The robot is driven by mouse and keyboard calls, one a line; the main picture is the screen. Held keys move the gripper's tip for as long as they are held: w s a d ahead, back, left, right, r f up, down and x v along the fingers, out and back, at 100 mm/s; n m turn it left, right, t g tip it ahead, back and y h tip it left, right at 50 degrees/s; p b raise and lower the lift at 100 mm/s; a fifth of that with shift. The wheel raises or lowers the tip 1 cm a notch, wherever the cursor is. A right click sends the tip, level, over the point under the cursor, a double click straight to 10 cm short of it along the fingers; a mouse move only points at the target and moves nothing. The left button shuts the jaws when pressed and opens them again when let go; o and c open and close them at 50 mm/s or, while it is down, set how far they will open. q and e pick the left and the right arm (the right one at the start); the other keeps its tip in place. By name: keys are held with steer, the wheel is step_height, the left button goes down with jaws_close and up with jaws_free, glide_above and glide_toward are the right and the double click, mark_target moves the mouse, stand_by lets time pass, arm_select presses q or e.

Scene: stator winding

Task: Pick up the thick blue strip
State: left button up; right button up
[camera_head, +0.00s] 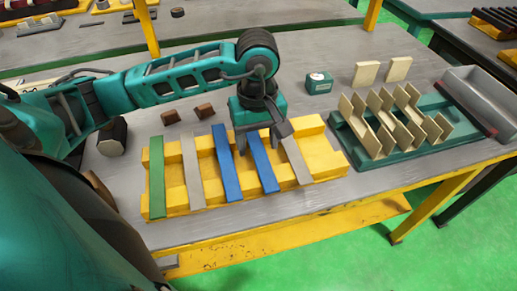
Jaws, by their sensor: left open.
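Two blue strips lie across the yellow rack, one left of centre (227,168) and one to its right (264,172). I cannot tell for sure which is the thick one; the left one looks slightly wider. My left gripper (260,139) points down over the far end of the right blue strip, with its fingers apart and nothing seen between them. The gripper hides part of that strip's far end, and I cannot tell whether it touches the strip. My right gripper is not in view.
The yellow rack (210,194) also holds a green strip (157,178) and grey strips (191,172). A green tray with tan folded pieces (381,120) stands at right. Small brown blocks (204,111) and a green box (319,83) lie behind the rack.

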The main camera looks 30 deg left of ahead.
arm_select(q)
steer(key=shift+f, duration=0.1)
jaws_close()
stand_by(0.6)
